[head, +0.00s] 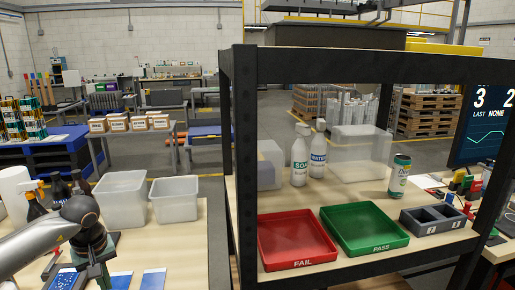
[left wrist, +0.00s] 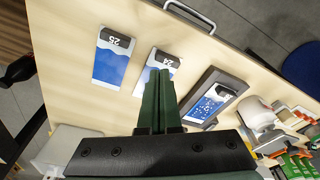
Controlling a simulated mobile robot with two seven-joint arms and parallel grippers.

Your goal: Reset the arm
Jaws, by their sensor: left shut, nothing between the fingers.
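My left arm reaches in from the left in the head view, with its gripper (head: 97,278) low over the wooden table (head: 190,240). In the left wrist view the left gripper's green fingers (left wrist: 159,75) are together with nothing between them. They are above the table, beside blue and white cards. One card is marked 25 (left wrist: 112,57), another is marked 24 (left wrist: 158,70), and a third card (left wrist: 213,102) lies on a dark holder. My right gripper is in neither view.
Two clear bins (head: 175,199) stand behind the arm, near spray bottles (head: 58,188). A black-framed shelf (head: 243,170) stands to the right, holding a red FAIL tray (head: 264,253), a green PASS tray (head: 345,238), a can (head: 400,175) and a grey two-slot holder (head: 434,229).

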